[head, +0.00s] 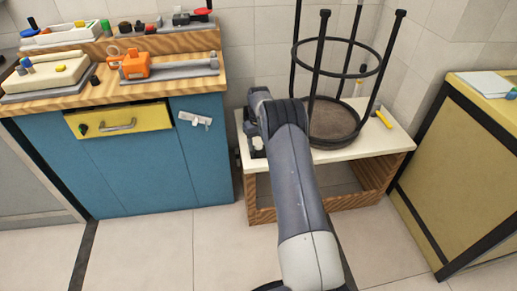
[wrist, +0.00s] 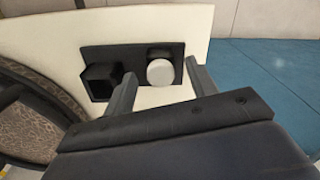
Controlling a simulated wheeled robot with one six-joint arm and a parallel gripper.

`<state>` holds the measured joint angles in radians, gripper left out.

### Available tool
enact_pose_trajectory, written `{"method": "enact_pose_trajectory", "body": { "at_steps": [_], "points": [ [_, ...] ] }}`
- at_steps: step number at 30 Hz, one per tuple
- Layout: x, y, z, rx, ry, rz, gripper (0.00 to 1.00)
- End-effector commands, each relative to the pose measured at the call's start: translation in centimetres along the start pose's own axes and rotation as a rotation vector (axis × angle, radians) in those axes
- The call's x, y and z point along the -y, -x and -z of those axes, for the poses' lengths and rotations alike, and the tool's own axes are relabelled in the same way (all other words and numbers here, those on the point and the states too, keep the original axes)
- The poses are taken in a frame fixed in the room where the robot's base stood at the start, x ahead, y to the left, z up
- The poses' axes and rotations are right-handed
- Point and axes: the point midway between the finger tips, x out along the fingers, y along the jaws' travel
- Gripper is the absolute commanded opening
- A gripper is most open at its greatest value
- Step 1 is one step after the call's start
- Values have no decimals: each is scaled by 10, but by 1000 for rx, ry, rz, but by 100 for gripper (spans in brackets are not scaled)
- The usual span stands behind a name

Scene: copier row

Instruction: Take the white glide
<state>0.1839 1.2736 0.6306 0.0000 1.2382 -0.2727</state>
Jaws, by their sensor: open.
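The white glide (wrist: 160,72) is a round white disc in the wrist view. It sits at the right end of a black holder (wrist: 131,52) on the pale bench top. A black block-like piece (wrist: 101,78) is at the holder's left end. My gripper (wrist: 160,69) is open, one finger on each side of the white glide in the picture. I cannot tell whether the fingers touch it or are still above it. In the head view my arm covers most of this spot, and the glide is hidden.
An upturned stool (head: 333,118) with black legs stands on the low white-topped bench (head: 375,148), right of my arm. A yellow-handled tool (head: 383,118) lies beside it. A blue cabinet (head: 150,165) with a cluttered wooden top is left, a yellow cabinet (head: 455,180) right.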

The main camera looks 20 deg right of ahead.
Motion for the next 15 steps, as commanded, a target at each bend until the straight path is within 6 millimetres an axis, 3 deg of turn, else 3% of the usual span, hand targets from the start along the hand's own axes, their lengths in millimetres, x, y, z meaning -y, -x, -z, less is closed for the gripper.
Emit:
{"method": "enact_pose_trajectory", "body": {
  "at_steps": [8, 15],
  "points": [
    [0, -5, 0, -1, 0, 0, 54],
    [0, -5, 0, -1, -1, 0, 34]
  ]
}}
